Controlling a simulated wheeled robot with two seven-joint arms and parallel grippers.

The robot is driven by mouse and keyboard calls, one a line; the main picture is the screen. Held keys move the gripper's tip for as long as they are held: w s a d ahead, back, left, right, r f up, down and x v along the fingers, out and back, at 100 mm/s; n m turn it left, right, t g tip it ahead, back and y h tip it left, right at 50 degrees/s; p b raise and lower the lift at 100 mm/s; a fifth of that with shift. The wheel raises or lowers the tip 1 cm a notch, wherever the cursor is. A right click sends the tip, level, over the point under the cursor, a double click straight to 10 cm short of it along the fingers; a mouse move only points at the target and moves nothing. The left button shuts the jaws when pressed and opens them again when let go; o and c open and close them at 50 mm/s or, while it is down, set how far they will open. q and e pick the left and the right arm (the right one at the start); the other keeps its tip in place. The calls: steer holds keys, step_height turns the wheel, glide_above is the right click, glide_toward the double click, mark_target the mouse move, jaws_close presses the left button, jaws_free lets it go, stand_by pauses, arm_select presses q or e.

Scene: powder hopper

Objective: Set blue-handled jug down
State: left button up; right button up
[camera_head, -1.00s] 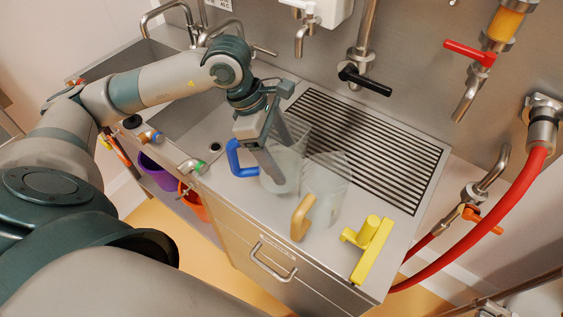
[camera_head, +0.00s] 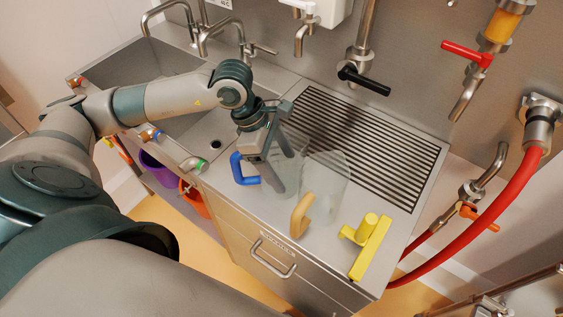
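The blue-handled jug (camera_head: 283,178) is a clear vessel low over the steel worktop, its blue handle (camera_head: 243,170) on the left. My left gripper (camera_head: 284,174) comes down from above with its fingers apart, one on each side of the jug's clear body, and appears shut on it. The clear wall makes the exact contact hard to see. I cannot tell whether the jug's base touches the worktop. My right gripper is not in view.
A clear jug with a tan handle (camera_head: 301,215) stands close on the right. A yellow tool (camera_head: 371,247) lies near the front right corner. A slotted drain grate (camera_head: 375,150) is behind, a sink (camera_head: 150,68) at left. A red hose (camera_head: 490,215) hangs at right.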

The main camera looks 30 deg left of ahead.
arm_select(q)
steer(key=shift+f, duration=0.15)
steer(key=o, duration=1.1)
steer(key=shift+o, duration=0.2)
steer(key=shift+r, duration=0.25)
steer(key=shift+a+r, duration=0.2)
steer(key=shift+r, duration=0.05)
steer(key=b+v, duration=0.4)
steer(key=v, duration=0.7)
steer(key=shift+r, duration=0.2)
steer(key=shift+s, duration=0.1)
